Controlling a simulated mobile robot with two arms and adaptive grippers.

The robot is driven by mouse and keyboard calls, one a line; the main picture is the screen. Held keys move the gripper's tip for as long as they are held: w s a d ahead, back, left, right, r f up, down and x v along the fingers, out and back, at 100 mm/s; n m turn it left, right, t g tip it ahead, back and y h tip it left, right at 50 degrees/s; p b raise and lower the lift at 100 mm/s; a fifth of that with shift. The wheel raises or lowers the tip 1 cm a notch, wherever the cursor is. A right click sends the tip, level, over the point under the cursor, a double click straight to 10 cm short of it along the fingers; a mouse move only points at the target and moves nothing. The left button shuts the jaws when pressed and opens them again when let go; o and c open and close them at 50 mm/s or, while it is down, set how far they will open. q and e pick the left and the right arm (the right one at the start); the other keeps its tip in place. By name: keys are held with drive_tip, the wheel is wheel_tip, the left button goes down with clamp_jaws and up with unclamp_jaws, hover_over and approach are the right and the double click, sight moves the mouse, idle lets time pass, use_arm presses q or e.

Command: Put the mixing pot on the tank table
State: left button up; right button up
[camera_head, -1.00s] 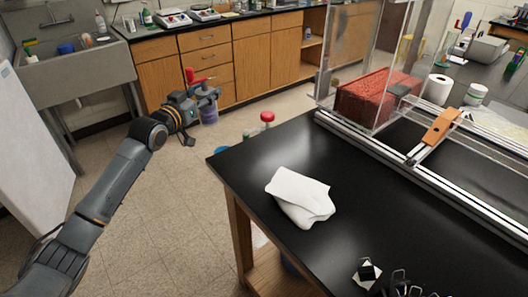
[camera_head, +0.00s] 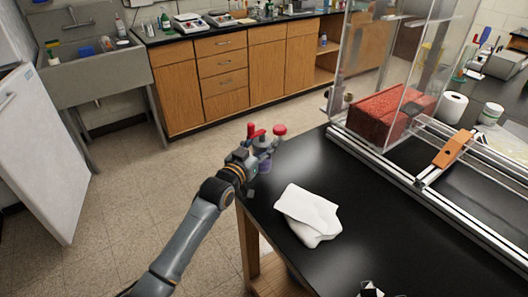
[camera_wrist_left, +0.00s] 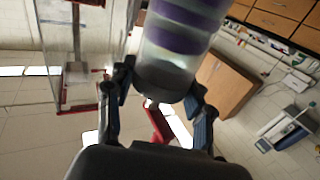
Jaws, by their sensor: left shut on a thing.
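My left gripper (camera_head: 252,160) is at the far left corner of the black tank table (camera_head: 350,190). It is shut on the mixing pot (camera_wrist_left: 178,40), a clear cylinder with purple bands that fills the top middle of the left wrist view between the two fingers. In the head view only a small purple part of the pot (camera_head: 265,166) shows by the gripper, the rest being hidden. I cannot tell whether the pot is over the tabletop or just outside its edge.
A white folded cloth (camera_head: 308,214) lies on the table's near left part. A clear tank with a red block (camera_head: 385,115) and metal rails (camera_head: 440,210) take up the right side. Black tabletop between is bare.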

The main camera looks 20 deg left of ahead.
use_arm(q)
drive_tip(key=f, duration=0.1)
drive_tip(key=d+f+p, duration=0.1)
drive_tip(key=f, duration=0.1)
drive_tip(key=shift+f, duration=0.2)
drive_tip(key=shift+s+a+f, duration=0.1)
drive_tip(key=shift+f, duration=0.3)
drive_tip(key=o, duration=1.2)
drive_tip(key=shift+o, duration=0.2)
use_arm(e)
drive_tip(key=shift+s+d+r, duration=0.45)
drive_tip(key=shift+s, duration=0.3)
use_arm(q)
drive_tip(key=shift+r, duration=0.2)
drive_tip(key=s+a+b, duration=0.1)
drive_tip(key=s+a, duration=0.1)
drive_tip(key=s, duration=0.9)
drive_tip(key=shift+s+a+b, duration=0.15)
drive_tip(key=shift+s+b, duration=0.15)
drive_tip(key=shift+s, duration=0.1)
use_arm(e)
drive_tip(key=shift+w+a+f, duration=0.1)
drive_tip(key=shift+a+f, duration=0.05)
drive_tip(key=shift+f, duration=0.6)
